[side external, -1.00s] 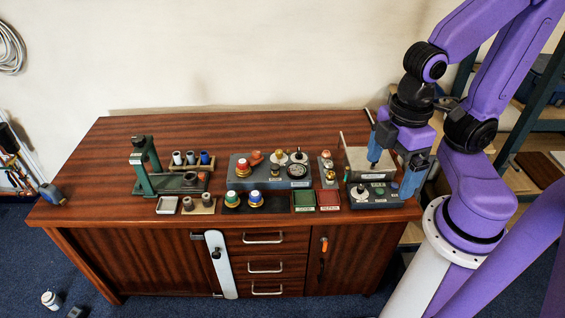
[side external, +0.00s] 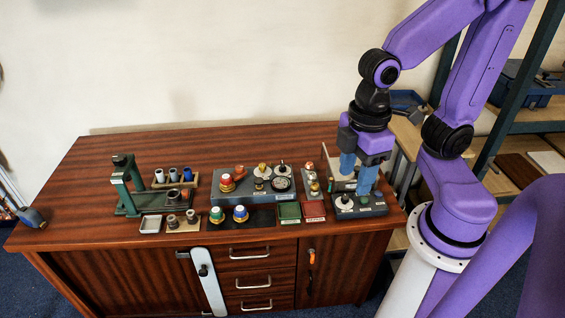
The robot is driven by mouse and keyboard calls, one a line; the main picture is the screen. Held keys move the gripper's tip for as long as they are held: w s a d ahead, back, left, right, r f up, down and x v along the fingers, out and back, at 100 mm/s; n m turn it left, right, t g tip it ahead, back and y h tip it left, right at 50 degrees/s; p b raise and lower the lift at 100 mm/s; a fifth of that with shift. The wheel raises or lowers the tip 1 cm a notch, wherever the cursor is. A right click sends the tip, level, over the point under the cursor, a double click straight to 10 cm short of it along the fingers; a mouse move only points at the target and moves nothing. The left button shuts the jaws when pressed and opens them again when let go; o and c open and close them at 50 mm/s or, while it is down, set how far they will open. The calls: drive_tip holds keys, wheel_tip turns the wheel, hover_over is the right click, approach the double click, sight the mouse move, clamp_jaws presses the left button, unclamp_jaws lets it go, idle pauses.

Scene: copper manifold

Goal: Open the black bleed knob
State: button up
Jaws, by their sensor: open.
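My gripper (side external: 357,173) is open and empty, with its two blue fingers pointing down over the dark control box (side external: 359,210) at the right end of the bench. A small dark knob on a white dial (side external: 345,200) sits on that box, just below and left of the fingers. Another dark knob on a white disc (side external: 283,168) stands on the grey manifold block (side external: 226,190), left of my gripper. The labels are too small to read, so I cannot tell which is the bleed knob. I see no contact with either knob.
The block also carries a red-capped knob (side external: 226,183) and a round gauge (side external: 282,184). Green (side external: 289,211) and red (side external: 314,210) trays lie in front. A green press stand (side external: 128,187) is at left. Bare wood lies along the bench's back.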

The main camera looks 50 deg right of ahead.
drive_tip(key=w+a, duration=0.1)
drive_tip(key=w, duration=0.9)
drive_tip(key=m, duration=0.3)
hover_over(283, 164)
wheel_tip(283, 164, down, 12)
wheel_tip(283, 164, down, 17)
drive_tip(key=shift+w+r, duration=0.1)
drive_tip(key=shift+w, duration=0.05)
drive_tip(key=c, duration=0.8)
